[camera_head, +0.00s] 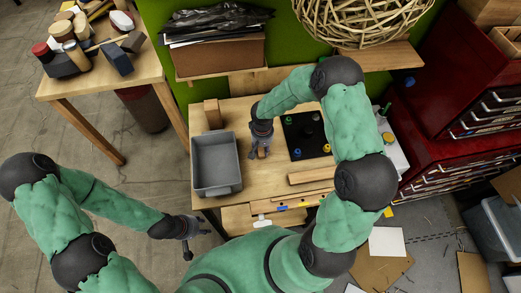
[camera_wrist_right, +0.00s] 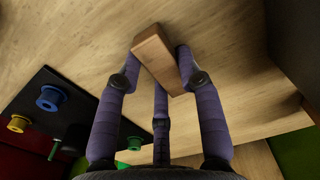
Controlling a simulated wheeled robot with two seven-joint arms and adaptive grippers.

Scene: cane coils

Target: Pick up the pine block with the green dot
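My right gripper (camera_head: 261,148) points down at the worktable between the grey bin and the black board. In the right wrist view, a small plain wooden block (camera_wrist_right: 158,55) lies at a slant between the fingertips of my right gripper (camera_wrist_right: 159,65). The side fingers are beside the block and the third finger is below its near end. I cannot tell whether they press on it. No green dot shows on its visible faces. Another wooden block (camera_head: 212,114) stands behind the grey bin; no dot shows on it. My left gripper (camera_head: 196,242) is open and empty, left of the table's front.
The grey bin (camera_head: 196,170) stands at the table's left. The black board (camera_head: 288,126) with coloured spools lies to the right, also in the wrist view (camera_wrist_right: 75,112). A wooden strip (camera_head: 312,174) lies in front of it. A shelf with a cardboard box (camera_head: 217,57) overhangs the back.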

